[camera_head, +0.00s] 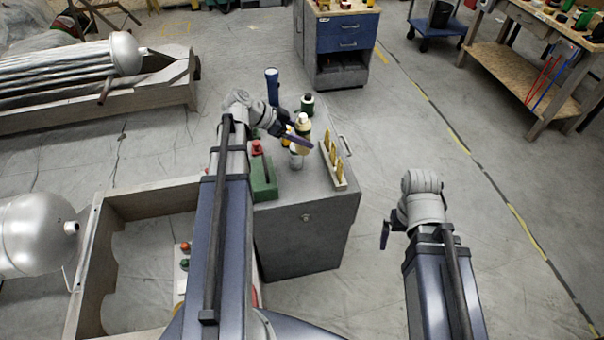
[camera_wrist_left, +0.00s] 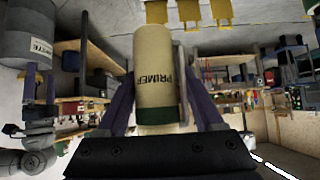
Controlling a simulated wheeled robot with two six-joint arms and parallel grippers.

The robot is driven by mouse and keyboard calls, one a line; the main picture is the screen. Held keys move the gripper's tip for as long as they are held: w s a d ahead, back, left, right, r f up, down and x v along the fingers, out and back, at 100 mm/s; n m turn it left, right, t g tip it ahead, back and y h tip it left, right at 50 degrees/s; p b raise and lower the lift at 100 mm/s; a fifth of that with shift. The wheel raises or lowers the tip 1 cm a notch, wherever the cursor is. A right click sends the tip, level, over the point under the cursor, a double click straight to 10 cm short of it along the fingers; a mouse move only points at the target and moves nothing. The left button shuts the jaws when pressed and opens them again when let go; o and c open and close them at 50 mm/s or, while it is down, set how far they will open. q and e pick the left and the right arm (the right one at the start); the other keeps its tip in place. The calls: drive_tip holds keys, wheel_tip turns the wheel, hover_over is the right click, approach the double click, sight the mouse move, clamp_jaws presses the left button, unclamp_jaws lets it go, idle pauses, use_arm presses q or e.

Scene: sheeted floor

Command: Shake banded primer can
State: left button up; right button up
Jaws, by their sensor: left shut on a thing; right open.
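The primer can (camera_wrist_left: 153,65) is cream with the dark word PRIMER and a green band near the end closer to my wrist. It sits between the two purple fingers of my left gripper (camera_wrist_left: 158,108), which is shut on it. In the head view my left gripper (camera_head: 296,138) is over the top of the grey cabinet (camera_head: 305,215), and its finger partly hides the can. I cannot tell from these views how far the can is above the cabinet top. My right gripper (camera_head: 385,234) is open and empty, apart from the cabinet on its right.
On the cabinet are a green object with a red top (camera_head: 263,175), a rack with yellow uprights (camera_head: 333,165) and a dark green container (camera_head: 307,104). A blue cylinder (camera_head: 272,85) stands behind. A wooden-walled frame (camera_head: 150,200) lies left.

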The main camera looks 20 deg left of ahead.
sight(303, 151)
use_arm(q)
wheel_tip(303, 151, down, 7)
drive_tip(key=b, duration=0.6)
wheel_tip(303, 151, up, 8)
drive_tip(key=p, duration=0.7)
drive_tip(key=shift+f, duration=0.15)
wheel_tip(303, 151, down, 8)
drive_tip(key=b, duration=0.7)
drive_tip(key=shift+r, duration=0.3)
